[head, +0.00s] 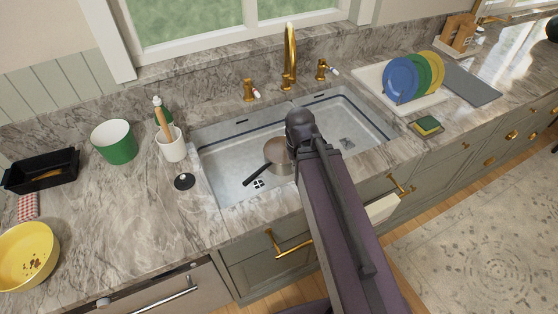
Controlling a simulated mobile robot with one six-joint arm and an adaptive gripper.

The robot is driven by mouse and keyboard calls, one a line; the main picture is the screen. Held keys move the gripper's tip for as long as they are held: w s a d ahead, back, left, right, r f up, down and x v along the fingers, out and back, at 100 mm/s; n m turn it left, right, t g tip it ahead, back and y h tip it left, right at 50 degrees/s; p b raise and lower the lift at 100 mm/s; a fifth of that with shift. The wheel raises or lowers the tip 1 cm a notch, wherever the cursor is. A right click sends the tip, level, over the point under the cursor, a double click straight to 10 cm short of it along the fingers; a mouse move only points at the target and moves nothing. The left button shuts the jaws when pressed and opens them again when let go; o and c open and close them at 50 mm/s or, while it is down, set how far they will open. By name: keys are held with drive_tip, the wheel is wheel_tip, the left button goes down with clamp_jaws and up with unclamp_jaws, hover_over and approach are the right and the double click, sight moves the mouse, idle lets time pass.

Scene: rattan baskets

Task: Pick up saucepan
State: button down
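The saucepan (281,154) sits in the left part of the white sink (222,184). Its dark handle (259,175) points down and to the left. The pan's right side is partly hidden behind my arm. My arm reaches up from the bottom of the head view, and a dark joint at its upper end stands over the sink's middle divider. My gripper's fingers do not show; they may be hidden behind the arm.
A brass faucet (290,58) stands behind the sink. A rack of coloured plates (401,78) and a sponge (427,125) are at right. A white cup (172,148), green pot (114,145), black tray (40,173) and yellow bowl (25,255) are at left.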

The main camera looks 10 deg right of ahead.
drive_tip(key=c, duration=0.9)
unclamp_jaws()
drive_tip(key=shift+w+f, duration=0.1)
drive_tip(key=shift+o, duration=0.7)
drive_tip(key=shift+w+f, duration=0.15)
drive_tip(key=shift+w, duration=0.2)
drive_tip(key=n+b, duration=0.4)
drive_tip(key=b, duration=0.7)
hover_over(269, 170)
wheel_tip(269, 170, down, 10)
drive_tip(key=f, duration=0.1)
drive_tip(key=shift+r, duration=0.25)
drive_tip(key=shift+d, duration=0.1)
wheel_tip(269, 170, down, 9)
drive_tip(key=b, duration=0.8)
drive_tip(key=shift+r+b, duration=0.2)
drive_tip(key=shift+b, duration=0.1)
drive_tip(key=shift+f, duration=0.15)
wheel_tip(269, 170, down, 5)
drive_tip(key=b, duration=0.5)
